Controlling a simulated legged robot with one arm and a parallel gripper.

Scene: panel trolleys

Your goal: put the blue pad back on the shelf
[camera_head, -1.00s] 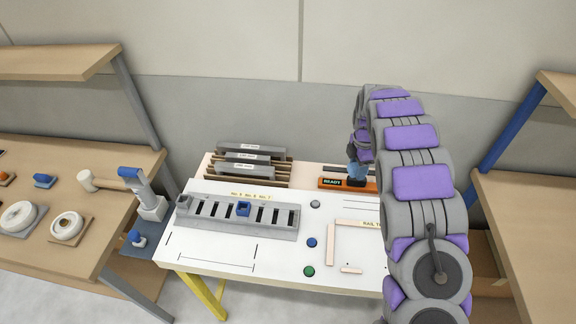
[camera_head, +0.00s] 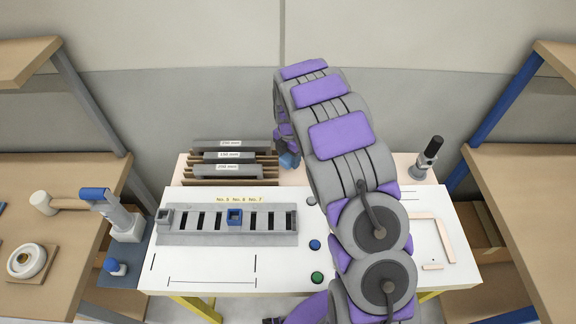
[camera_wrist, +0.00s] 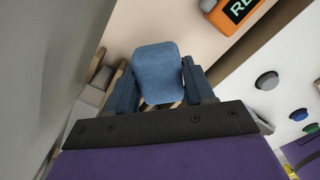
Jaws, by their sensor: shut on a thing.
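The blue pad (camera_wrist: 158,72) is a soft-looking rounded block, held between the two dark blue fingers of my gripper (camera_wrist: 158,84) in the wrist view. In the head view a small blue part of it (camera_head: 289,161) shows past my arm, near the right end of the plate rack. My gripper (camera_head: 287,150) is mostly hidden behind my arm there. Upper shelf boards show at the left (camera_head: 28,62) and right (camera_head: 560,62); I cannot tell which shelf the pad belongs on.
A rack of grey plates (camera_head: 229,165) stands at the table's back. A slotted grey block (camera_head: 190,224) holds a blue piece. An orange READY box (camera_wrist: 234,12) is close to the pad. A black-handled tool (camera_head: 430,158) stands at the back right. The white table's front left is clear.

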